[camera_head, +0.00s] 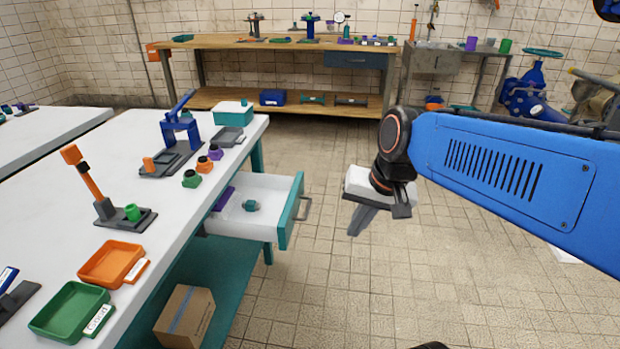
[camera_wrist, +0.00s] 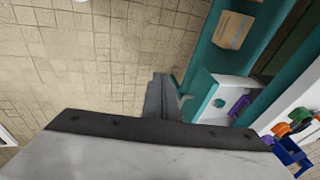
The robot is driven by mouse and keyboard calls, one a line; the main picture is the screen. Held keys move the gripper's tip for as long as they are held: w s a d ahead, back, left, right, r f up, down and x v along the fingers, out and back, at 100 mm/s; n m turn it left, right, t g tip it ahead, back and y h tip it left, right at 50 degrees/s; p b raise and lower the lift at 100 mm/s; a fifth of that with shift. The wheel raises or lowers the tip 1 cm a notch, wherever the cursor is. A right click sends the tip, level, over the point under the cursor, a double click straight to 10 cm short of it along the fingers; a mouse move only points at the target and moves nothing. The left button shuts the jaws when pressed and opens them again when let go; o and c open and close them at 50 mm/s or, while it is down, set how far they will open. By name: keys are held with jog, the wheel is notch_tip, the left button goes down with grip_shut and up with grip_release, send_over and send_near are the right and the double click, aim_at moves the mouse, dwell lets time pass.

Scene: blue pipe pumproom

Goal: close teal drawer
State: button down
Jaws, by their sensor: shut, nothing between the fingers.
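The drawer also shows at the right of the wrist view (camera_wrist: 204,95). My gripper (camera_head: 358,222) is to the right of the drawer front, apart from it in the head view, with its fingers shut and empty. In the wrist view the fingers (camera_wrist: 160,92) overlap the area near the handle; whether they touch it I cannot tell.
The white table (camera_head: 120,190) holds an orange tray (camera_head: 112,264), a green tray (camera_head: 70,312), fixtures and several small coloured parts. A cardboard box (camera_head: 185,316) sits on its lower shelf. The tiled floor right of the drawer is free. A wooden workbench (camera_head: 270,42) stands at the back.

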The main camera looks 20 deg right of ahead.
jog(key=w+d+r+m+t+y, duration=0.1)
jog(key=w+d+m+y, duration=0.3)
jog(key=w+m, duration=0.65)
jog(key=w+d+m+y, duration=0.2)
jog(key=w+d+m, duration=0.55)
jog(key=w, duration=0.65)
send_near(302, 181)
notch_tip(302, 181, down, 4)
jog(key=a, duration=0.2)
jog(key=shift+w+a+r, duration=0.15)
jog(key=shift+w+a, duration=0.55)
jog(key=w+a, duration=0.3)
jog(key=a, duration=0.2)
jog(key=w+a, duration=0.2)
jog(key=a, duration=0.3)
jog(key=w+a, duration=0.3)
jog(key=a, duration=0.2)
jog(key=shift+w+a, duration=0.1)
jog(key=shift+w, duration=0.25)
